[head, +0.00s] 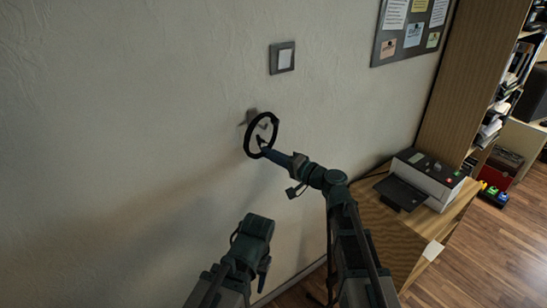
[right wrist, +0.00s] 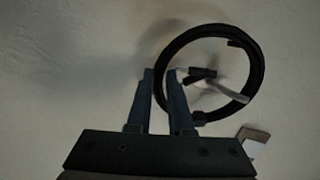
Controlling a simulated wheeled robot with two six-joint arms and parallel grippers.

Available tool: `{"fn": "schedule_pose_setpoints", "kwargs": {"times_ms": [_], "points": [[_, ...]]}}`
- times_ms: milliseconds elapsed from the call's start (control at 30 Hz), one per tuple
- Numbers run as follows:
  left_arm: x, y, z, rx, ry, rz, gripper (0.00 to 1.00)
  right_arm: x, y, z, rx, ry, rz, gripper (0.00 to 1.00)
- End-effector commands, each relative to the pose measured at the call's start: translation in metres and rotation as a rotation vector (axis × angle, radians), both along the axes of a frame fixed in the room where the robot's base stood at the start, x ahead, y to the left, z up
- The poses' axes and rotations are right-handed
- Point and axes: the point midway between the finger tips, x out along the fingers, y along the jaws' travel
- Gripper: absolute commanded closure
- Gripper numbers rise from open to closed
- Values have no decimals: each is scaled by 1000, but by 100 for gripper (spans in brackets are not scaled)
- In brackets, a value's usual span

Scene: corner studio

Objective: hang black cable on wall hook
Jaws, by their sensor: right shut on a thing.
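The black cable (head: 248,128) is a coiled ring held up close to the wall. My right gripper (head: 265,151) is shut on its lower edge. In the right wrist view the cable (right wrist: 262,75) rises from between the two fingers (right wrist: 161,78), and its short ends show inside the loop. The grey metal wall hook (head: 250,115) is just behind the ring's upper left part, partly hidden. In the right wrist view part of the hook (right wrist: 235,92) shows through the loop. I cannot tell whether the loop is around the hook or in front of it. My left gripper's fingers do not show.
A light switch (head: 282,58) is on the wall above the hook, and a notice board (head: 408,32) is at upper right. A wooden cabinet (head: 400,244) with a printer (head: 424,180) stands to the right. My left arm is low, near the wall. The wall left of the hook is bare.

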Motion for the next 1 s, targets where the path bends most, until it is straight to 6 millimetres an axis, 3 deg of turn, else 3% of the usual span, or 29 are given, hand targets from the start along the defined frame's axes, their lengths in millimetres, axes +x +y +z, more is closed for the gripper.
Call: {"fn": "schedule_pose_setpoints", "kwargs": {"times_ms": [400,1000], "points": [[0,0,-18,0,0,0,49,7,5,-18,1,0,0,100],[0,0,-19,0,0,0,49,8,6,-19,1,0,0,100]]}}
